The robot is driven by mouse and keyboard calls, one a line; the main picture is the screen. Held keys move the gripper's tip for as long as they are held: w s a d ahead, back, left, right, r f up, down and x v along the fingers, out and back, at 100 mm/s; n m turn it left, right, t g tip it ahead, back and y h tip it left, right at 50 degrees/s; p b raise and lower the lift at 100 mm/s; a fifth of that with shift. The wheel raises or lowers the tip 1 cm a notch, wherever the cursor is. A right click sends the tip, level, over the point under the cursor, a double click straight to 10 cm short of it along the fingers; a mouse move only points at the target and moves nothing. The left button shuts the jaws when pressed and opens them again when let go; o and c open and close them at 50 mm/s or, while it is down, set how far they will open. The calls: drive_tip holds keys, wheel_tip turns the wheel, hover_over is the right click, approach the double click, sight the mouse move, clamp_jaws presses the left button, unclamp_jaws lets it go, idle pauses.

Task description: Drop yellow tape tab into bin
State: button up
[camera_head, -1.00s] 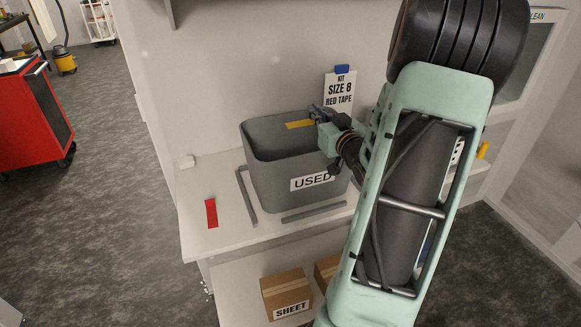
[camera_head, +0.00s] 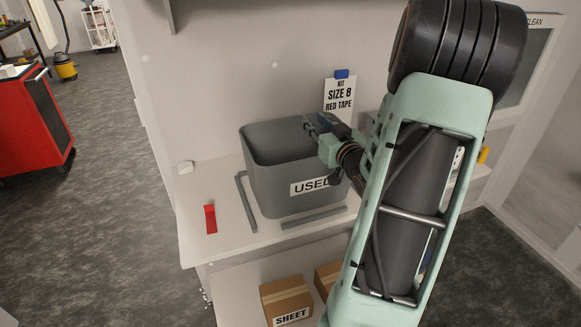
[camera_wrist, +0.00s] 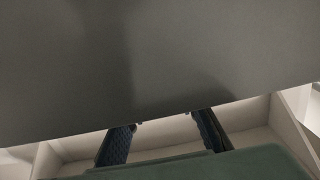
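The grey bin (camera_head: 270,188), labelled USED, stands on the white bench in the head view. Its grey wall (camera_wrist: 150,60) fills most of the wrist view. My gripper (camera_head: 310,122) is at the bin's back right rim, fingers pointing left over the opening. In the wrist view my gripper (camera_wrist: 165,127) has its two dark fingers spread apart with nothing between them. The yellow tape tab is not visible now in either view. The bin's floor is hidden by its front wall.
A red tape strip (camera_head: 210,219) lies on the bench left of the bin, its far end seemingly raised. Grey bars (camera_head: 314,217) lie around the bin. A "SIZE 8 RED TAPE" sign (camera_head: 339,95) stands behind. Cardboard boxes (camera_head: 287,298) sit on the lower shelf.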

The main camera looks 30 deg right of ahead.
drive_tip(key=v, duration=1.1)
drive_tip(key=shift+s, duration=0.3)
drive_tip(key=shift+a, duration=0.15)
